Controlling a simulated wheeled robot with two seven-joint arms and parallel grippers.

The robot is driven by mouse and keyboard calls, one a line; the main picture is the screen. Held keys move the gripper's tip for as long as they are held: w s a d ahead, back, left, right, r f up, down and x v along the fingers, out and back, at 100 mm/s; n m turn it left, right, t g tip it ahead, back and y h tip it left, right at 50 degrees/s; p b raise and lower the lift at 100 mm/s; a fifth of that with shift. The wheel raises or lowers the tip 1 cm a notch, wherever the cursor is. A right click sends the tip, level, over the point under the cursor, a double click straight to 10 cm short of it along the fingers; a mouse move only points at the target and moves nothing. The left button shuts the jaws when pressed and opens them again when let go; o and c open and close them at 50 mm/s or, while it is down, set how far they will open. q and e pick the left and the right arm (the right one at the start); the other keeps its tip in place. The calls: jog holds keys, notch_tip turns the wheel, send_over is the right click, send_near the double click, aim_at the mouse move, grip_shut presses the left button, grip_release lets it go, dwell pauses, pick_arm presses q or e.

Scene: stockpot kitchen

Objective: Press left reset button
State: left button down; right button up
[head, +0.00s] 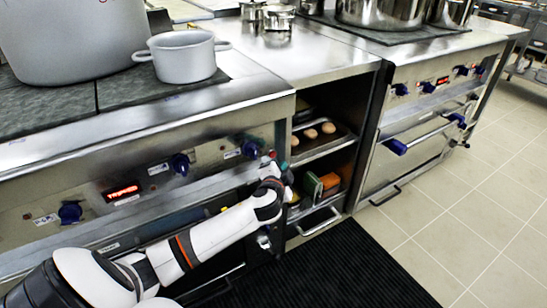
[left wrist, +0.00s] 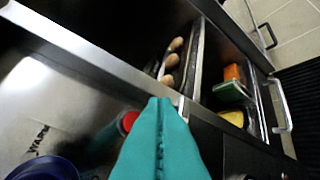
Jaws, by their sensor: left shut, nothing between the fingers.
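A round red button (left wrist: 127,122) sits on the steel front panel of the left stove, in the left wrist view. My left gripper (left wrist: 160,103) has teal fingers that are shut together with nothing between them. The fingertips are just right of the red button and cover part of the view beside it; I cannot tell whether they touch it. In the head view my left gripper (head: 267,160) is at the right end of the left stove's panel, with the button mostly hidden around it. My right gripper is in neither view.
Blue knobs (head: 180,163) and a red display (head: 121,192) line the panel. A grey pot (head: 186,58) stands on the stove. A dark mat (head: 325,270) lies on the floor.

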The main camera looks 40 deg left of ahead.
aim_at(273, 154)
pick_arm(q)
jog(key=shift+w+a, duration=0.3)
jog(key=shift+a, duration=0.35)
jog(key=shift+w+a, duration=0.25)
jog(key=shift+a, duration=0.4)
dwell(1.0)
jog(key=shift+w+a, duration=0.15)
jog(key=shift+a, duration=0.25)
jog(key=shift+a, duration=0.1)
dwell(0.5)
